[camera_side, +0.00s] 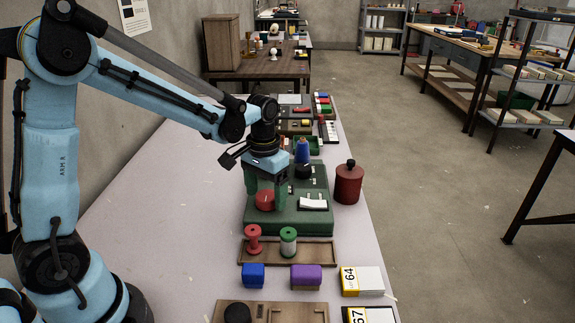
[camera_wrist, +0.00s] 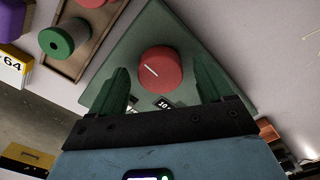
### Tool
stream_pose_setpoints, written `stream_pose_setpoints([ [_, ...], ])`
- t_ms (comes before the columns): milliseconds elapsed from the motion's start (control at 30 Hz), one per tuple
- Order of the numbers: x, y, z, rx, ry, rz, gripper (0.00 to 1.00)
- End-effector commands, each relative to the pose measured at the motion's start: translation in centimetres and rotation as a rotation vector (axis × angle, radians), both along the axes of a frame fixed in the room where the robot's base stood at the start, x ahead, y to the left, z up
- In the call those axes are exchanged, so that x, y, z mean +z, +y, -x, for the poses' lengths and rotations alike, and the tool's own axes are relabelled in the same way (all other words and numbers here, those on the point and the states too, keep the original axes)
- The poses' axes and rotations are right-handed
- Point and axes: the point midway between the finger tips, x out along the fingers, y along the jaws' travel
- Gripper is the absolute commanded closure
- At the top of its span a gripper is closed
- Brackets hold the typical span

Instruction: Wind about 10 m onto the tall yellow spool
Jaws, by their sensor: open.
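My gripper (camera_side: 265,198) points down over the green winding machine (camera_side: 318,222), its green fingers apart on either side of a red dial (camera_side: 265,201). In the wrist view the dial (camera_wrist: 160,68), with a white pointer line, lies between and beyond the open fingers (camera_wrist: 163,80); contact cannot be told. A small label reading 10 is partly hidden below the dial. A blue cone (camera_side: 302,151) stands at the machine's far end, and a white rocker (camera_side: 313,203) is at its right. A red spool (camera_side: 254,239) and a green-ended spool (camera_side: 288,241) stand on a wooden tray. I see no yellow spool.
The wooden tray (camera_side: 312,258) lies in front of the machine. Nearer are a blue block (camera_side: 253,275), a purple block (camera_side: 306,276) and a yellow-white box marked 64 (camera_side: 362,281). A dark red canister (camera_side: 348,184) stands right of the machine. The table's left side is clear.

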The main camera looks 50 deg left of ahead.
Motion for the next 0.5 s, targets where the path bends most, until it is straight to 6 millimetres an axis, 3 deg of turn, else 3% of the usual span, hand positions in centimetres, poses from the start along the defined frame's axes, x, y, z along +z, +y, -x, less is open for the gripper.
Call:
stream_pose_setpoints([
  [267, 1.1, 0.0, 0.0, 0.000, 0.000, 0.000, 0.20],
  [500, 4.9, 0.0, 0.0, 0.000, 0.000, 0.000, 0.20],
])
